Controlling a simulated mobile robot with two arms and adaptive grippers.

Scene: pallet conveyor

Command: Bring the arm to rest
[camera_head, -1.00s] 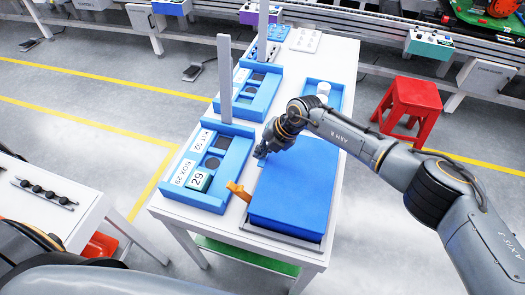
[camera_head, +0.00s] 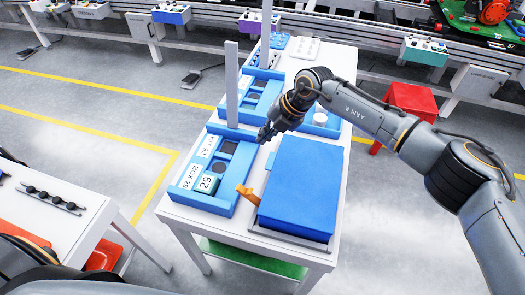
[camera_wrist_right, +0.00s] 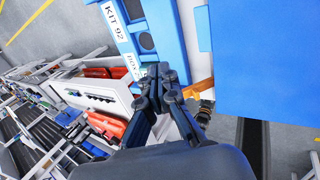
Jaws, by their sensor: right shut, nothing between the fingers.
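My right gripper (camera_head: 266,133) is shut and empty. In the head view it hangs above the white table, between the blue kit tray and the blue box. My right arm (camera_head: 365,108) reaches in from the right. In the wrist view the gripper (camera_wrist_right: 161,72) has its fingertips together, with nothing between them. My left gripper does not show in any view.
A red stool (camera_head: 408,98) stands at right. A conveyor runs behind.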

